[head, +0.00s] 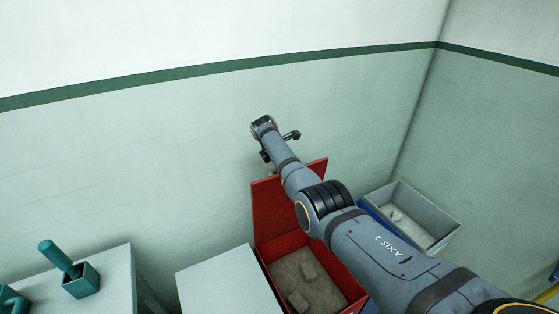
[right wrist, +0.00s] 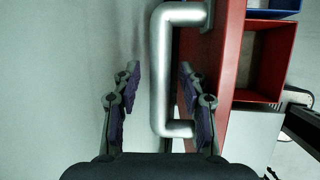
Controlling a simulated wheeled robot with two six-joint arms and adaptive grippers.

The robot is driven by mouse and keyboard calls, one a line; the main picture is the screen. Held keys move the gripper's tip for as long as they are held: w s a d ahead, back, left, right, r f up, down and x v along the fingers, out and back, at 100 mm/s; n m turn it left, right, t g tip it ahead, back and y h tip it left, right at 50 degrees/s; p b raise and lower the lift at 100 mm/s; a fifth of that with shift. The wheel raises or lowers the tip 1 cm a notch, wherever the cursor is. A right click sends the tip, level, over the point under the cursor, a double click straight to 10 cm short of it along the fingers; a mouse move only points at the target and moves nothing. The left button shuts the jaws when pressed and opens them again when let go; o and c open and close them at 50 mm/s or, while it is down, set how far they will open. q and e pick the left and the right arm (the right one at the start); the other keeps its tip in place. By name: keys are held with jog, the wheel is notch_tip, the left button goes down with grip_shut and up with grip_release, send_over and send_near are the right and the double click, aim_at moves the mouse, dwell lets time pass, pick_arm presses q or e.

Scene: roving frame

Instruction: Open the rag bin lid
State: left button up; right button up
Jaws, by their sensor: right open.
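The red rag bin (head: 284,243) stands against the wall, with its red lid (head: 272,210) raised steeply at the back. Pale, blocky rags (head: 292,275) lie inside. My right arm reaches across the bin and partly hides it and the lid. In the right wrist view, my right gripper (right wrist: 160,72) is open, with a finger on each side of the silver lid handle (right wrist: 160,80). The handle is fixed to the red lid, seen nearly edge-on (right wrist: 224,75). The fingers stand apart from the handle on the left; contact on the right is unclear. My left gripper is not in view.
A grey-topped cabinet or box (head: 225,283) stands left of the bin. An open bin with a pale rim (head: 440,207) is on its right, close to my arm. A pale table (head: 115,270) with green items is at the far left. The wall is close behind the lid.

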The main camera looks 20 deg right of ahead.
jog(key=v, duration=1.1)
